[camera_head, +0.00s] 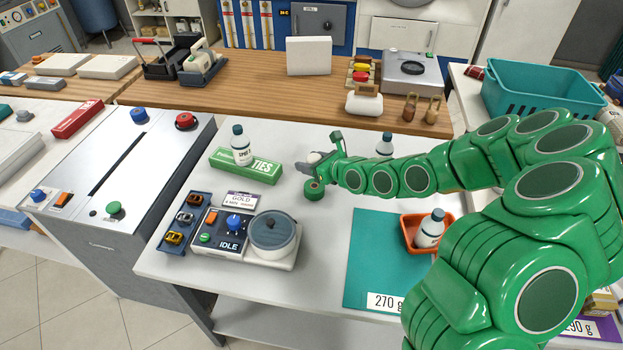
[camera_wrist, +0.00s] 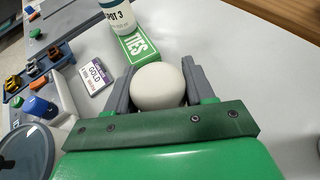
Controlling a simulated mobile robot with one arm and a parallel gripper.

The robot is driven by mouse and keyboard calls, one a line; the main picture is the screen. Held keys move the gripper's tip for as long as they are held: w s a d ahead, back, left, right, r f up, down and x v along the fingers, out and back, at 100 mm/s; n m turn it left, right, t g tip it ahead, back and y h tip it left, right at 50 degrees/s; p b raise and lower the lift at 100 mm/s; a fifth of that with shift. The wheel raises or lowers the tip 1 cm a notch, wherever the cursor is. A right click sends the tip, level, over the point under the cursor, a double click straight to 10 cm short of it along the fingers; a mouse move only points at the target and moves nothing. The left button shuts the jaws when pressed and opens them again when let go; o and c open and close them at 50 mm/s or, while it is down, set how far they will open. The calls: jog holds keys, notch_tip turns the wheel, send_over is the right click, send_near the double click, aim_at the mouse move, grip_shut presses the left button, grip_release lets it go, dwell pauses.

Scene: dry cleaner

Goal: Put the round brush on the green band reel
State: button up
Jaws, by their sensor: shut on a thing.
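My gripper (camera_head: 318,170) is stretched out over the white table and is shut on a white, round-topped thing, which I take for the round brush (camera_wrist: 158,87). In the wrist view it sits between the two grey fingers; its lower part is hidden. In the head view only a small white part of it (camera_head: 314,157) shows beside the gripper. The green band reel (camera_head: 314,189), a short green cylinder with a dark middle, stands on the table just in front of the gripper. I cannot make out the reel in the wrist view. I cannot tell whether brush and reel touch.
A green TIES box (camera_head: 246,167) with a white bottle (camera_head: 241,146) on it is left of the gripper. A device with a round lidded pot (camera_head: 273,234) stands nearer. A teal mat (camera_head: 372,265) with an orange tray (camera_head: 408,231) lies right. Another bottle (camera_head: 384,145) stands behind my arm.

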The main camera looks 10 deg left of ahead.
aim_at(311, 183)
jog(key=shift+f, duration=3.05)
jog(key=o, duration=1.1)
jog(key=shift+f, duration=0.1)
jog(key=shift+c, duration=0.2)
jog(key=shift+v, duration=0.85)
jog(key=v, duration=1)
jog(key=shift+s+d+r, duration=0.1)
jog(key=shift+s+r, duration=0.05)
jog(key=shift+r, duration=0.15)
